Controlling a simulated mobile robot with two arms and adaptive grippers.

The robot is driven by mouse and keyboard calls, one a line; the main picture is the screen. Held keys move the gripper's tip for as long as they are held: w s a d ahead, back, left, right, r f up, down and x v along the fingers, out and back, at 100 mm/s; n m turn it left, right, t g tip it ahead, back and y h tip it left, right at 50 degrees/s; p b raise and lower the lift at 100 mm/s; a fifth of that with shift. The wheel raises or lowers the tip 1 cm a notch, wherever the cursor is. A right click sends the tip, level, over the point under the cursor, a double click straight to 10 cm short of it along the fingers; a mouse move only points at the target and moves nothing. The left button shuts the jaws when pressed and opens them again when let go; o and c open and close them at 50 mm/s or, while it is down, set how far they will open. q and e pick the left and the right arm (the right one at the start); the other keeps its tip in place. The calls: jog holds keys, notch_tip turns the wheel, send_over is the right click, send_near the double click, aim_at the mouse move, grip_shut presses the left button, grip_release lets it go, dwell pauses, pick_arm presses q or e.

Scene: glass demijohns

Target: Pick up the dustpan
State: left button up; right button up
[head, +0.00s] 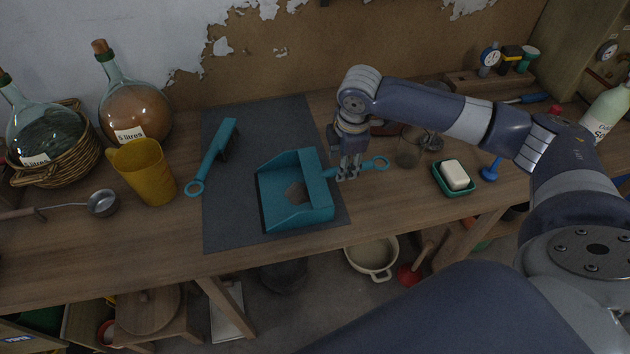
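The teal dustpan (293,201) lies on the dark grey mat (228,226), its open mouth to the left and its handle pointing right, ending in a ring. A small greyish-brown patch shows inside its pan. My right gripper (348,175) points down at the handle, close to where it joins the pan. Its fingers are at the handle, but I cannot tell whether they are closed on it. A teal hand brush (216,156) lies on the mat to the left of the dustpan. My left gripper is not in view.
A soap dish (454,179) with a white soap bar and a glass jar (409,152) are to the right. The table's front edge is clear.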

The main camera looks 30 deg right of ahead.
aim_at(324, 180)
jog(key=f, duration=0.1)
jog(key=w+f+p, duration=0.1)
jog(key=f, duration=0.3)
jog(key=shift+w, duration=0.3)
jog(key=shift+w+f+p, duration=0.1)
jog(key=shift+f+p, duration=0.1)
jog(key=shift+p, duration=0.1)
jog(key=shift+c, duration=1.4)
grip_shut()
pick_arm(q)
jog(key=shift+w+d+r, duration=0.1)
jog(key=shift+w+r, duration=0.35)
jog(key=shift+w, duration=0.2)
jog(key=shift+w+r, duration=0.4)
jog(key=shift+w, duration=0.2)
